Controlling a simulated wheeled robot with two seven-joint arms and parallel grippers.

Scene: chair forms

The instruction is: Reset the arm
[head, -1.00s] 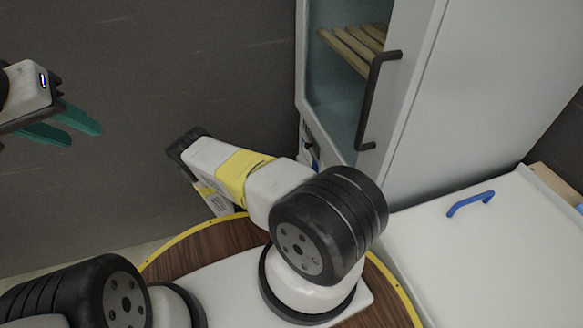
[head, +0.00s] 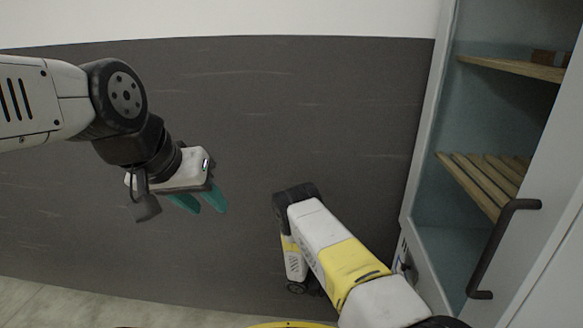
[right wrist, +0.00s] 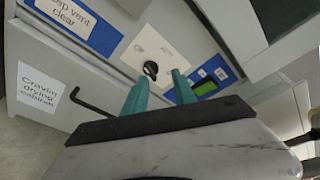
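My left gripper (head: 206,209) hangs in the left half of the head view, in front of the dark wall panel. Its two teal fingers are apart with nothing between them. My right arm (head: 345,255), white and yellow, reaches up from the bottom of the head view, and its gripper is hidden there. In the right wrist view my right gripper (right wrist: 160,85) has its two teal fingers apart and empty. Beyond them is a panel with a black knob (right wrist: 150,70); I cannot tell how close the fingertips are to it.
A drying cabinet (head: 421,150) with slatted wooden shelves (head: 478,180) stands at the right, with a dark door handle (head: 499,245). The right wrist view shows its lower front with a label (right wrist: 41,90) and a small green display (right wrist: 205,87). The wall area around the left gripper is clear.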

